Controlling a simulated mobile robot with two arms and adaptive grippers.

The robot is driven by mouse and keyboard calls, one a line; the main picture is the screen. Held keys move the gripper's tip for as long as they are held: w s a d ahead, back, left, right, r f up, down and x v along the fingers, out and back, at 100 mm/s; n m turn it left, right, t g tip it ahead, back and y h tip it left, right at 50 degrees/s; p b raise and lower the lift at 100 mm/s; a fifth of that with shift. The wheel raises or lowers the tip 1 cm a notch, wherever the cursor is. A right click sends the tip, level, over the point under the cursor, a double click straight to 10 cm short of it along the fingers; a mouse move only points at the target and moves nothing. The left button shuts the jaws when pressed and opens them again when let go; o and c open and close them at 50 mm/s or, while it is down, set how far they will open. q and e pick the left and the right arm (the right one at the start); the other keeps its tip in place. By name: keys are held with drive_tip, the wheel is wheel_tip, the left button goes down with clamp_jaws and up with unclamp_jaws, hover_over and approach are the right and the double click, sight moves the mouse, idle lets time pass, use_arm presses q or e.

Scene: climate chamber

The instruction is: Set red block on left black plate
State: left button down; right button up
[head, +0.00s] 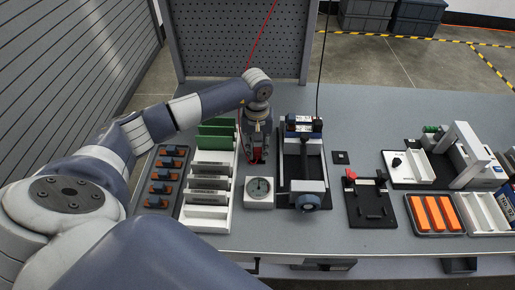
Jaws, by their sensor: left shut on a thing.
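My left gripper (257,157) points down over the table between the white rack and the black-based clamp device. It is shut on the red block (257,153), of which only small red parts show around the fingers. I cannot tell whether the block touches the table. To its right, a black plate (288,180) lies under the clamp device. Further right lies another black plate (370,208) with a small red part at its top left. A small black square (341,157) lies between them. My right gripper is not in view.
A white rack (207,190) with green and grey boards and a tray of orange-topped parts (167,176) stand left. A dial gauge (259,190) stands just in front of the gripper. Orange bars (435,213) and a white machine (468,155) are right. A pegboard (240,35) rises behind.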

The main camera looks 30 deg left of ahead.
sight(257, 150)
use_arm(q)
drive_tip(key=c, duration=1.3)
unclamp_jaws()
drive_tip(key=shift+o, duration=1.1)
drive_tip(key=shift+r+p, duration=1.9)
drive_tip(key=shift+r, duration=1.9)
